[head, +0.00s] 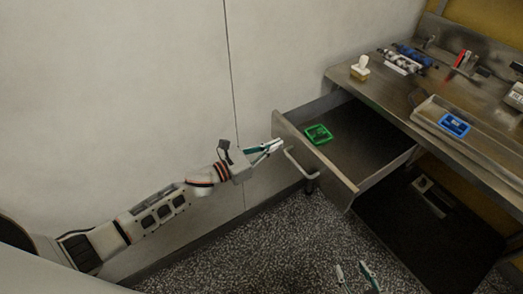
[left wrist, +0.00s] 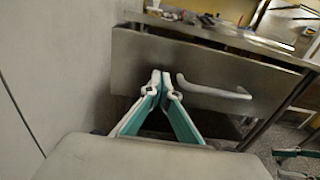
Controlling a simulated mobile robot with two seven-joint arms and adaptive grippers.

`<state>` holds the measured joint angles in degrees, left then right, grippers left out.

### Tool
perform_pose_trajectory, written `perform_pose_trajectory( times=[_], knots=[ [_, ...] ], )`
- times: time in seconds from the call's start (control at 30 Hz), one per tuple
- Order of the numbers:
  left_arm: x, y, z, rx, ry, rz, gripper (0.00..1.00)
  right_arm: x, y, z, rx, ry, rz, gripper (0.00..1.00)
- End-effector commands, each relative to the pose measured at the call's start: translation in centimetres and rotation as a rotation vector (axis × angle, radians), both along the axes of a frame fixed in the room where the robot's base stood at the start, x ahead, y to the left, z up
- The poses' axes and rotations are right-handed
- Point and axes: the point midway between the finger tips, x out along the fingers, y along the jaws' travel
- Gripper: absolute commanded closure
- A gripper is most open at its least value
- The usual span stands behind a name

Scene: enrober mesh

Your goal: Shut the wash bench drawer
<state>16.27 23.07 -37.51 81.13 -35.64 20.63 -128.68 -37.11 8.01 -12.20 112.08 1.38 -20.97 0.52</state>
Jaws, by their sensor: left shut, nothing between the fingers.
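The wash bench drawer (head: 372,140) is pulled out of the steel bench, and its open top shows. Its front panel (left wrist: 215,65) faces my left gripper, with a bar handle (head: 299,164) that also shows in the left wrist view (left wrist: 215,90). My left gripper (head: 279,145) is shut and empty, its fingertips at the panel beside the handle, toward the wall-side end. In the left wrist view the closed tips (left wrist: 161,82) lie left of the handle; I cannot tell whether they touch the panel. My right gripper (head: 352,265) is open and empty at the bottom, away from the drawer.
A green tray-like piece (head: 319,133) lies inside the drawer. The bench top (head: 385,92) holds a stamp-like block (head: 360,69), a blue piece (head: 454,125) and other small items. A pale wall (head: 130,90) runs close along the left. Speckled floor lies below the drawer.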

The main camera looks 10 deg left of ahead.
Motion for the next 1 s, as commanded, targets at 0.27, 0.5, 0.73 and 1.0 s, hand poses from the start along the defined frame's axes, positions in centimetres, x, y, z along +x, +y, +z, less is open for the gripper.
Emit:
perform_pose_trajectory(
  times=[0.27,0.5,0.73,1.0],
  knots=[
    [1.0,-1.0,0.0,0.000,0.000,0.000,1.00,0.0,0.0,0.1,-0.001,0.000,0.001,0.60],
    [1.0,-1.0,0.0,-0.001,0.001,0.000,1.00,0.2,0.0,0.5,0.001,-0.006,0.000,0.60],
    [1.5,-1.6,-0.1,-0.002,0.001,0.000,1.00,0.1,0.0,0.1,0.002,-0.005,0.001,0.60],
    [4.6,-4.7,-0.7,-0.002,0.004,-0.001,1.00,-0.7,-0.2,-2.7,-0.016,0.018,0.005,0.60]
  ],
)
